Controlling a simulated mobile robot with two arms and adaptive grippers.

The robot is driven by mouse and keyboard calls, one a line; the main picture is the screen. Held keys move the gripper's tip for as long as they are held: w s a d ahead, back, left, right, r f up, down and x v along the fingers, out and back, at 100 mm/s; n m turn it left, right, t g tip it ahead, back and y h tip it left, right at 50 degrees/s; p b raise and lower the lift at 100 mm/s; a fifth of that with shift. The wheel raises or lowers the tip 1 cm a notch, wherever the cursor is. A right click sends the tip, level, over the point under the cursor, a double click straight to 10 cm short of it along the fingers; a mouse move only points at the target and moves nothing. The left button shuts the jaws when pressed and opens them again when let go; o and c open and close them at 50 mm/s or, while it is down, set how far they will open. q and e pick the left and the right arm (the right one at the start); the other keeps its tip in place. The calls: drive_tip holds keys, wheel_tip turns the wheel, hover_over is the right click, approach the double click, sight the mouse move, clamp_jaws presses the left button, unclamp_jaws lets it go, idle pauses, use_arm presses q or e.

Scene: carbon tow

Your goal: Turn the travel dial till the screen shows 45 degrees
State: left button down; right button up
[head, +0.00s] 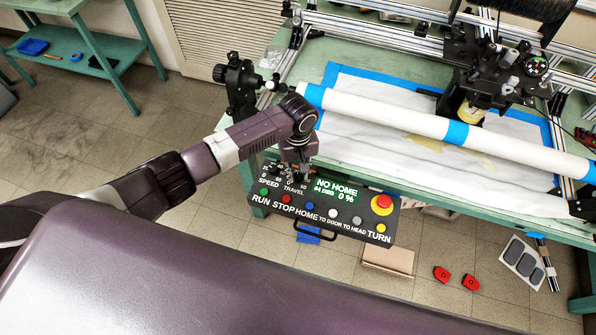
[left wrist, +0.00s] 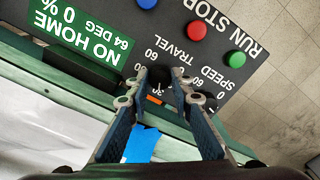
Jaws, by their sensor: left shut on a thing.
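The control box (head: 352,222) hangs at the front edge of the green machine table. Its green screen (head: 336,190) reads NO HOME, 64 DEG and 0 %; the screen also shows upside down in the left wrist view (left wrist: 82,32). My left gripper (head: 297,178) points down at the TRAVEL label. In the left wrist view its two fingertips (left wrist: 160,78) are shut on the dark travel dial (left wrist: 161,84), which is mostly hidden between them. The speed dial sits beside it. My right gripper is not in view.
The box carries red (left wrist: 195,30), blue (left wrist: 147,3) and green (left wrist: 234,59) buttons, and a large red knob (head: 382,204) at its right. Red parts (head: 441,274) lie on the floor.

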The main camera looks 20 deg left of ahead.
sight(298, 175)
use_arm(q)
drive_tip(key=shift+r+m+p, duration=0.2)
drive_tip(key=shift+m+p, duration=0.45)
drive_tip(key=shift+m, duration=0.05)
drive_tip(key=m+p, duration=0.1)
drive_tip(key=m, duration=0.1)
drive_tip(key=shift+m, duration=0.3)
drive_tip(key=shift+f+m+p, duration=0.1)
drive_tip(key=shift+m+p, duration=0.65)
drive_tip(key=shift+m, duration=0.45)
drive_tip(key=shift+m+p, duration=0.35)
drive_tip(key=shift+m, duration=1.15)
drive_tip(key=shift+f, duration=0.1)
drive_tip(key=c, duration=1.7)
unclamp_jaws()
wheel_tip(298, 175, up, 12)
drive_tip(key=shift+r, duration=0.1)
